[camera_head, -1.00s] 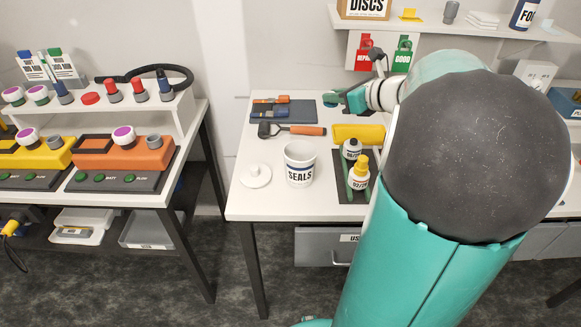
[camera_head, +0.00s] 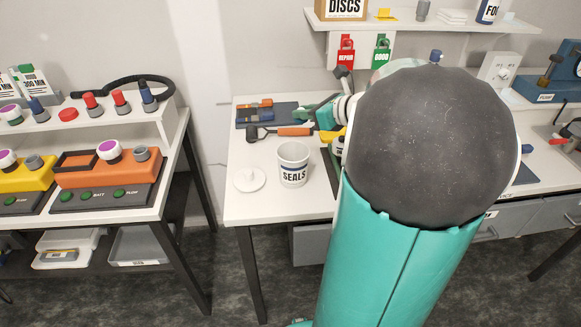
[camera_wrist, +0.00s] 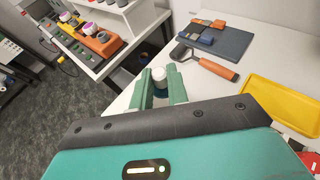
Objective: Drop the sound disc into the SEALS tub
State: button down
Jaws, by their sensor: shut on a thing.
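The SEALS tub (camera_head: 293,170) is a white, open-topped tub standing upright near the front of the bench. A round white lid (camera_head: 249,180) with a knob lies to its left. My gripper (camera_head: 307,112) is behind and slightly right of the tub, above the bench; my arm hides part of it. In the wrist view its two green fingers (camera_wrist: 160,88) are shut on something. A small pale, round-topped shape (camera_wrist: 159,75) shows between them, but I cannot tell whether it is the disc or something beyond. The inside of the tub is not clear.
A roller with an orange handle (camera_head: 294,131) and a dark mat (camera_wrist: 215,42) with small tools lie behind the tub. A yellow tray (camera_wrist: 285,100) is close by. A DISCS box (camera_head: 341,8) stands on the shelf. A gap separates the left bench.

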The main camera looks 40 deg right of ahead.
aim_at(303, 122)
notch_tip(303, 122, down, 3)
jog(key=shift+w+f, duration=0.1)
jog(key=shift+a+f, duration=0.25)
jog(key=shift+f, duration=0.2)
jog(key=c, duration=1.3)
grip_release()
jog(key=shift+f, duration=0.1)
jog(key=v, duration=1.3)
jog(key=shift+s+d+r, duration=0.15)
jog(key=shift+s+r, duration=0.05)
jog(key=shift+s, duration=0.1)
jog(key=shift+w, duration=0.1)
